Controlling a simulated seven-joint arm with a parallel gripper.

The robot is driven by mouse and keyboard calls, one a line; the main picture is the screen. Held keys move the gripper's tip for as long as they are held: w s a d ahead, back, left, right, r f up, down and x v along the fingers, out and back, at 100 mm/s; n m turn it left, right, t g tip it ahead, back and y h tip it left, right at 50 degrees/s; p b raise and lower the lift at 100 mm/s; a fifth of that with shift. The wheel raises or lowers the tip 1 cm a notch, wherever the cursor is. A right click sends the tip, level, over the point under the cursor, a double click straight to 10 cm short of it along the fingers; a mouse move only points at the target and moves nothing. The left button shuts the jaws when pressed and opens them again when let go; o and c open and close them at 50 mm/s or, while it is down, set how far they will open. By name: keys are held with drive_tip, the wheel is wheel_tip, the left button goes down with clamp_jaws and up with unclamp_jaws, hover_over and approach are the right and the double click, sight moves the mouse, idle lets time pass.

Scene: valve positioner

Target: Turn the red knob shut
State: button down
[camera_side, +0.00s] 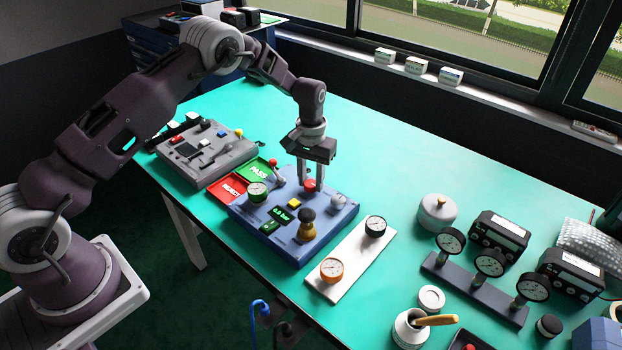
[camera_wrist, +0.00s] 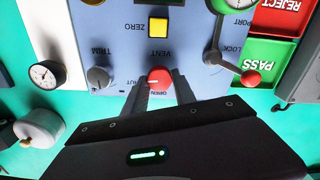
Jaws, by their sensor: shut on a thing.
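The red knob (camera_side: 310,185) sits on the back part of the blue positioner panel (camera_side: 262,236). A pale line shows on the knob's face. My gripper (camera_side: 311,178) points straight down at the knob and is shut on it, one finger on each side; in the wrist view my gripper (camera_wrist: 159,88) covers part of the knob's surroundings.
Beside the knob are a grey TRIM knob (camera_wrist: 97,78), a yellow ZERO button (camera_wrist: 158,25) and a red-tipped lever (camera_wrist: 250,77). A green PASS tray (camera_side: 262,170) lies to the left. A white plate with gauges (camera_side: 350,262) lies right of the panel.

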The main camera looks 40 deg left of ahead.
sight(311, 182)
drive_tip(key=shift+m, duration=0.6)
drive_tip(key=c, duration=1)
unclamp_jaws()
wheel_tip(311, 182, up, 7)
drive_tip(key=shift+r, duration=0.1)
